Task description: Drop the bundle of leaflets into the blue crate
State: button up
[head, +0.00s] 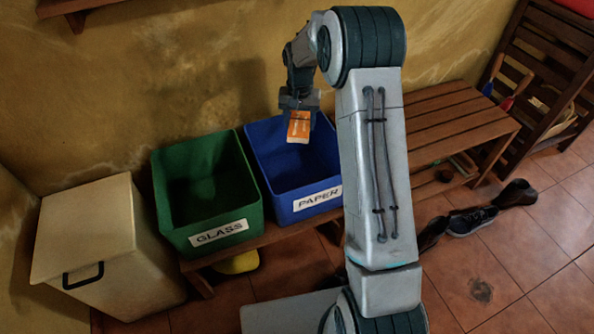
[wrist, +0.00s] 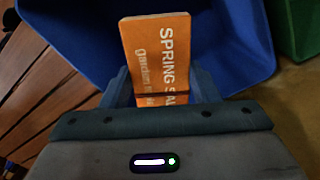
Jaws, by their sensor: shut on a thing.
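The bundle of leaflets (head: 299,126) is orange with a white lower edge in the head view. In the wrist view the bundle (wrist: 158,52) shows the words "SPRING SA..." and a dark band across it. My gripper (head: 298,104) is shut on the bundle and holds it over the opening of the blue crate (head: 318,200). The crate carries a white label reading "PAPER". In the wrist view the blue crate (wrist: 245,45) lies behind and around the bundle. My gripper's fingers (wrist: 160,88) are on both sides of the bundle. My arm hides the crate's right part.
A green crate (head: 232,215) labelled "GLASS" stands just left of the blue one, on a wooden bench (head: 455,120). A lidded cream bin (head: 95,240) stands further left. Shoes (head: 470,220) lie on the tiled floor at the right. A wooden rack (head: 545,60) stands at the back right.

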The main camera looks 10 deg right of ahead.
notch_tip(320, 180, down, 5)
jog(key=b, duration=0.3)
jog(key=shift+r, duration=0.1)
jog(key=o, duration=1)
jog(key=shift+o, duration=0.2)
notch_tip(320, 180, up, 14)
jog(key=p, duration=0.4)
jog(key=shift+p, duration=0.4)
